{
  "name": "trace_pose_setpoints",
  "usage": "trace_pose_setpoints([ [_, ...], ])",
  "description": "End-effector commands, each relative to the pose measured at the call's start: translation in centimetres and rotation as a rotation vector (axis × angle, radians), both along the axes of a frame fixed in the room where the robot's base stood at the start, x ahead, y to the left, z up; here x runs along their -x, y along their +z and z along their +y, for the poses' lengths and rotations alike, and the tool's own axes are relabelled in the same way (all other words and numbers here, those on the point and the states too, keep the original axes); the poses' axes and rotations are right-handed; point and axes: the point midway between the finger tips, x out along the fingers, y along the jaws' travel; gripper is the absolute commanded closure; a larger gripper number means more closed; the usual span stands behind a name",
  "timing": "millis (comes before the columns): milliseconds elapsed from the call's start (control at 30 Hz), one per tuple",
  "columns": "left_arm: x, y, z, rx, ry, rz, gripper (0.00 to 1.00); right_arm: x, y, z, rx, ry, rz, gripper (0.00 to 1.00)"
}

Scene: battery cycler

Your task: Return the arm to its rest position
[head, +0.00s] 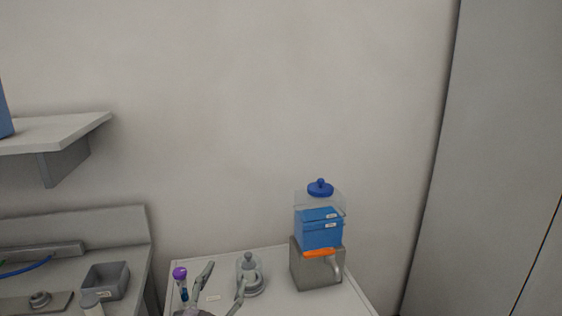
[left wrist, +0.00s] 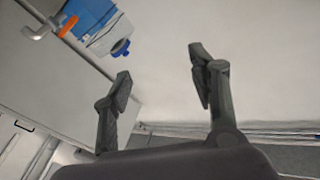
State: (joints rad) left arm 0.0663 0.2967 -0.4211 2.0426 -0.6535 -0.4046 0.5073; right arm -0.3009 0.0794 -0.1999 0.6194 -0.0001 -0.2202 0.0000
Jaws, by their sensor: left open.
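My left gripper (head: 223,279) is low in the head view, above the white table. Its two grey fingers are apart with nothing between them. The left wrist view also shows the open, empty fingers (left wrist: 160,64), with plain wall behind them. The rest of my left arm is mostly cut off at the bottom edge. My right gripper is in neither view.
A grey knobbed piece (head: 249,262) and purple-topped item (head: 180,273) are near my gripper. A shelf (head: 55,131) juts out left.

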Motion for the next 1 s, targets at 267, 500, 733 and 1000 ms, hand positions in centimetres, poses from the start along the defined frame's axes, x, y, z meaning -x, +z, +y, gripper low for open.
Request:
trace_pose_setpoints([
  [267,10.9,-15.0,7.9,0.099,0.304,0.688,0.46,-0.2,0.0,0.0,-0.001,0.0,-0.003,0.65],
  [500,21.0,-21.0,9.0,0.085,0.331,1.094,0.46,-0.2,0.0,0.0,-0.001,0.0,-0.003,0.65],
  [733,28.9,-23.1,8.7,0.063,0.293,1.363,0.46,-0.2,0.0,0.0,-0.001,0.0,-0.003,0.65],
  [1000,29.7,-28.2,8.3,0.048,0.277,1.449,0.46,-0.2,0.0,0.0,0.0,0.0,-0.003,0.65],
])
